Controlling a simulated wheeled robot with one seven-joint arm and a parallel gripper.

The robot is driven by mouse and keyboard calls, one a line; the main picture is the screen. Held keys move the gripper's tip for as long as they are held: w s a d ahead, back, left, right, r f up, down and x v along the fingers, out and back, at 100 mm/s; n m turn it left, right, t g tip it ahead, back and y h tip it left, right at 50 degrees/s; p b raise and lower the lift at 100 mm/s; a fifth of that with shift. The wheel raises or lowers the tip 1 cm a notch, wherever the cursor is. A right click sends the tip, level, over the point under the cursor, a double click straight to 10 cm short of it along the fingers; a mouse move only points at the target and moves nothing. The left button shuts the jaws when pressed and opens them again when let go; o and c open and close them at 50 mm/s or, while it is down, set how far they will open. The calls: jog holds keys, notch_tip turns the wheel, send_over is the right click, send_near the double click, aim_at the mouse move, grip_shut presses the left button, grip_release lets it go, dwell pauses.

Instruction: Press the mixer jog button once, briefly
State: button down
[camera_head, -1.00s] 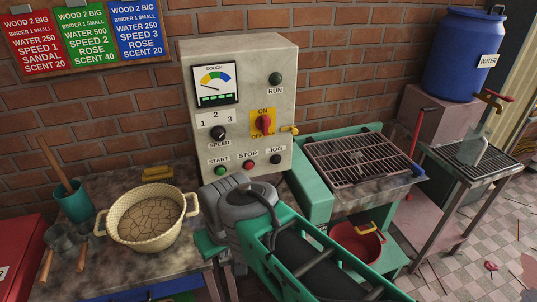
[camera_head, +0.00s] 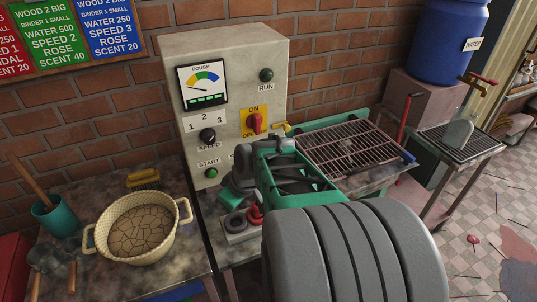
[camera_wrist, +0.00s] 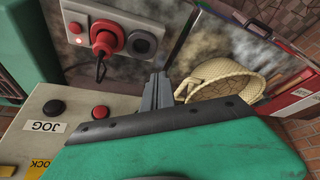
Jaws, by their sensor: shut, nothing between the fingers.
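The grey control panel (camera_head: 225,95) stands against the brick wall. In the head view its stop and jog buttons are hidden behind my green and grey arm; the green start button (camera_head: 211,173) shows. In the wrist view, upside down, the black jog button (camera_wrist: 54,107) sits above its JOG label (camera_wrist: 42,126), with the red stop button (camera_wrist: 99,112) beside it. My gripper (camera_wrist: 158,88) shows there as narrow grey fingers, shut and empty, to the right of both buttons. Contact with the jog button is not visible. The fingers are hidden in the head view.
A cream pot of cracked dough (camera_head: 140,225) stands on the left table. A wire rack (camera_head: 350,147) is right of the panel.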

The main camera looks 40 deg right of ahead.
jog(key=s+d+f+t+p, duration=0.1)
jog(key=d+t, duration=0.1)
jog(key=d, duration=0.7)
jog(key=s+d+f+n+t+p, duration=0.1)
jog(key=d+t, duration=0.1)
jog(key=d, duration=0.8)
jog(key=shift+s+f+t+h, duration=0.15)
jog(key=shift+f+t+h, duration=0.1)
jog(key=shift+t+h, duration=0.05)
jog(key=shift+d, duration=0.1)
jog(key=w+d, duration=0.2)
jog(key=w, duration=0.6)
jog(key=shift+w+d+b, duration=0.2)
jog(key=shift+w+b, duration=0.05)
jog(key=shift+b, duration=0.1)
